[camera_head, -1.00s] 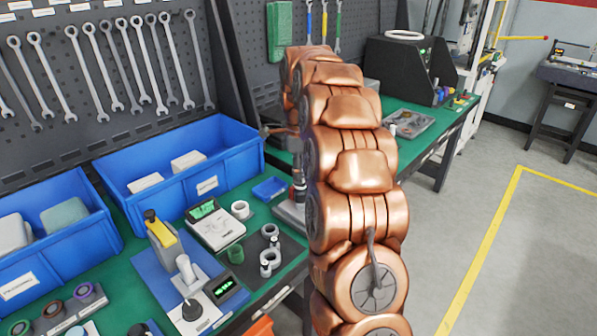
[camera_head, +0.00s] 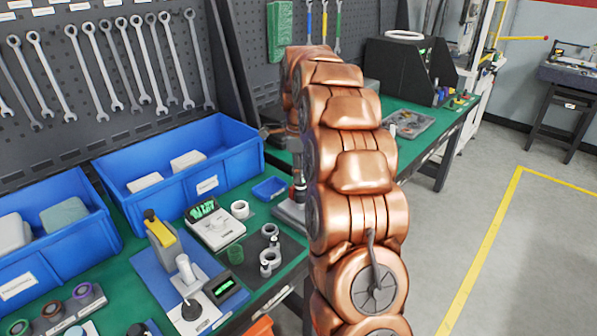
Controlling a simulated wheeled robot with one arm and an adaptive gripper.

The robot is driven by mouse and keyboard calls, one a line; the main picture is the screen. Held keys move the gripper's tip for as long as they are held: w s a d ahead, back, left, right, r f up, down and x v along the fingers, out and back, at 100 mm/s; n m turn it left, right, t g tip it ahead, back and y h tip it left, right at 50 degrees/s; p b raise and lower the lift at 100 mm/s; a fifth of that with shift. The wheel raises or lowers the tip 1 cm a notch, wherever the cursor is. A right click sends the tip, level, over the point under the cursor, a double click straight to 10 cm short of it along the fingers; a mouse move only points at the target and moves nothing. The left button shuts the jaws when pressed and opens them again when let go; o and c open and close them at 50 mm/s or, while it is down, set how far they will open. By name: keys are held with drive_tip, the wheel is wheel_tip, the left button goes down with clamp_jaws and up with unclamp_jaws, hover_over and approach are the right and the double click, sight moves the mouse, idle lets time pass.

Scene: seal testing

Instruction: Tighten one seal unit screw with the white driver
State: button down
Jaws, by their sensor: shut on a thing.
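My gripper (camera_head: 292,148) shows only in part at the left side of my copper arm, which hides most of it. It points down over the bench and is shut on a slim upright tool (camera_head: 298,181), taken as the white driver. Only a narrow, mostly dark strip of this tool shows. Its lower end stands over a grey block (camera_head: 289,212), which may be the seal unit and is partly behind my arm. The screws and the contact between tip and screw are hidden.
Two blue bins (camera_head: 240,165) stand at the back of the green bench. Open floor (camera_head: 480,215) is at right.

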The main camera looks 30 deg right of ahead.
drive_tip(key=shift+r, duration=0.1)
drive_tip(key=shift+r+p, duration=0.55)
drive_tip(key=shift+r, duration=1.85)
